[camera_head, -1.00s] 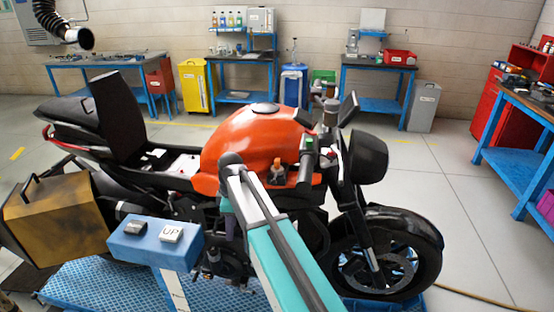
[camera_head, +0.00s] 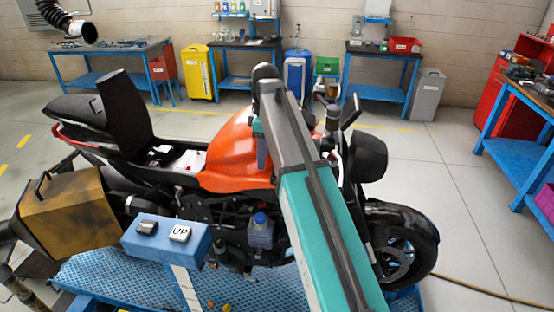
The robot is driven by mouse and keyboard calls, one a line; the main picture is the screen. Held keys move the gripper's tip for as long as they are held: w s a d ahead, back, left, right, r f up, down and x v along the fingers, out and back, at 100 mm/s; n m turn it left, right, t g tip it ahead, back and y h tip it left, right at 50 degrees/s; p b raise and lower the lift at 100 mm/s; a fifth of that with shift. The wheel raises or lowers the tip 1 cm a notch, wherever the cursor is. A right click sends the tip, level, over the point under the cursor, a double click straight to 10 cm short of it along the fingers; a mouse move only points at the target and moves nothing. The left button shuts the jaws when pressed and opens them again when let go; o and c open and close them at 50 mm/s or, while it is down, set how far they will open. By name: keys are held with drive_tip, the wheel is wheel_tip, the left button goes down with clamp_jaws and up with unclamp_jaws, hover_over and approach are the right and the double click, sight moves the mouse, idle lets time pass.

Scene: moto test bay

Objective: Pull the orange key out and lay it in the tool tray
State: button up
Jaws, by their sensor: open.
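The orange motorcycle (camera_head: 232,158) stands on a blue platform, its front wheel to the right. The orange key cannot be seen now; my raised arm (camera_head: 325,225) covers part of the tank and the handlebar area. My gripper's fingers are not visible; the arm's far end is over the tank, and a grey-blue arm part hangs down in front of it. I cannot pick out the tool tray for certain.
A blue box with an UP button (camera_head: 165,240) stands in front of the motorcycle. A clear bottle with a blue cap (camera_head: 261,230) is beside my arm. Blue workbenches (camera_head: 383,62) line the back wall and right side (camera_head: 520,130).

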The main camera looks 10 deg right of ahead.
drive_tip(key=shift+m+h, duration=0.3)
drive_tip(key=d+r, duration=0.1)
drive_tip(key=r, duration=0.1)
drive_tip(key=d+r, duration=0.2)
drive_tip(key=d+r+p, duration=0.1)
drive_tip(key=d+r, duration=0.1)
drive_tip(key=shift+s+d+r, duration=0.25)
drive_tip(key=shift+s+r, duration=0.05)
drive_tip(key=shift+s, duration=0.1)
drive_tip(key=shift+a+f, duration=0.1)
drive_tip(key=shift+f, duration=0.05)
drive_tip(key=shift+f, duration=1.2)
drive_tip(key=shift+f+b, duration=0.45)
drive_tip(key=shift+f, duration=2.7)
drive_tip(key=shift+p, duration=0.45)
clamp_jaws()
